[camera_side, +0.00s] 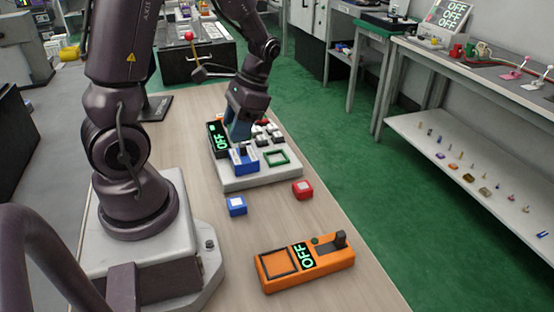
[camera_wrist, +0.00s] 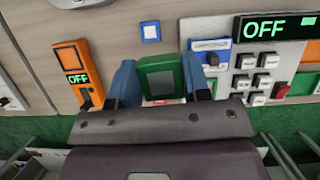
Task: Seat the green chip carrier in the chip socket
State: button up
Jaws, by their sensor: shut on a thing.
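My gripper (camera_wrist: 160,76) is shut on the green chip carrier (camera_wrist: 147,66), a green square piece with a grey middle, held between the two blue fingers in the wrist view. The chip socket looks to be the green square frame (camera_side: 268,162) on the panel's near right part, apart from the fingers in the picture. In the wrist view the socket is not clearly seen.
The panel also bears a blue lever box (camera_side: 243,165), an OFF display (camera_side: 217,139) and several keys (camera_wrist: 258,82). A blue cube (camera_side: 236,206), a red cube (camera_side: 303,190) and an orange lever box (camera_side: 322,268) stand on the table. Bare table (camera_side: 205,262) lies between.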

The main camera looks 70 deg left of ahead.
jog(key=shift+w+a+f+m, duration=0.15)
jog(key=shift+a+f+m, duration=0.1)
jog(key=shift+m, duration=0.15)
jog(key=w+a+f, duration=0.2)
jog(key=w+f, duration=0.1)
jog(key=w+a+f, duration=0.3)
jog(key=w, duration=0.1)
jog(key=w+a+f, duration=0.2)
jog(key=w+f, duration=0.1)
jog(key=shift+w+a+f, duration=0.2)
jog(key=shift+w+a, duration=0.15)
jog(key=shift+a, duration=0.05)
jog(key=shift+w+a+f, duration=0.1)
jog(key=shift+w+f, duration=0.05)
jog(key=shift+f, duration=1.55)
jog(key=shift+f, duration=0.3)
